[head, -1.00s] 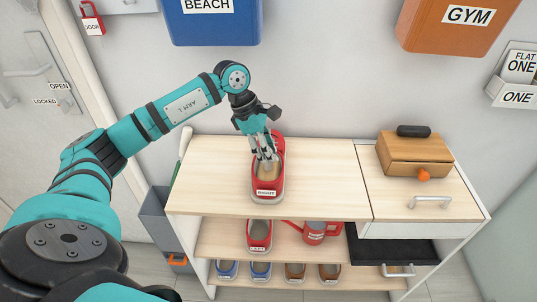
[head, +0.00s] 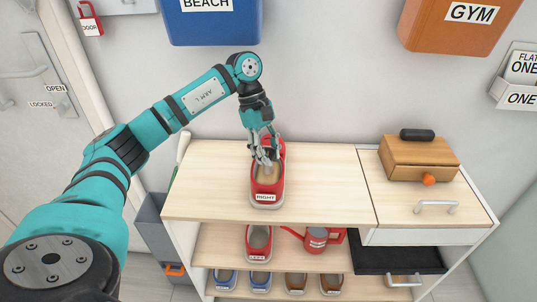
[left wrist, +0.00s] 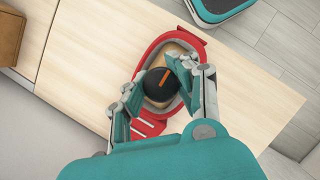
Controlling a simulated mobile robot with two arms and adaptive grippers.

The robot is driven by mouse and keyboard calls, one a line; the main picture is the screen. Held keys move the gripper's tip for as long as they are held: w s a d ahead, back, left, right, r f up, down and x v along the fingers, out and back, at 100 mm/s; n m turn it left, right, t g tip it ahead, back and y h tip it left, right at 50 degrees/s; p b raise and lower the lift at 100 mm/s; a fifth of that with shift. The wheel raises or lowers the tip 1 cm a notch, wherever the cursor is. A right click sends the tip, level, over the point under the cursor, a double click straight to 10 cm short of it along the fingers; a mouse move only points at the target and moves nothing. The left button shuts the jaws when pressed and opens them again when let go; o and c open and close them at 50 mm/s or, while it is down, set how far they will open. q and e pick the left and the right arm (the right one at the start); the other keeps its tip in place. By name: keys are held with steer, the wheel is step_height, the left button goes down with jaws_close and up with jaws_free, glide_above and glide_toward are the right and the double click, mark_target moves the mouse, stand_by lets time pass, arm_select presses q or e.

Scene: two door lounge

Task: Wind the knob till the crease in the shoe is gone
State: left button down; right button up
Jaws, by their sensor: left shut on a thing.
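A round black knob (left wrist: 159,90) with an orange line sits in the shoe in the left wrist view. The gripper hides the knob in the head view. I cannot make out a crease in the shoe. My right gripper is not in view.
A wooden box (head: 414,160) with an orange knob stands on the top at right, near a drawer handle (head: 436,206). Lower shelves hold another red shoe (head: 258,242), a red can (head: 317,240) and several small shoes. Blue and orange bins hang above. The top left of the shoe is clear.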

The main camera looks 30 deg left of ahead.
mark_target(269, 152)
arm_select(q)
steer(key=shift+m, duration=0.3)
stand_by(0.5)
steer(key=c, duration=0.9)
jaws_free()
steer(key=shift+r, duration=0.15)
step_height(269, 152, up, 10)
steer(key=shift+f, duration=0.1)
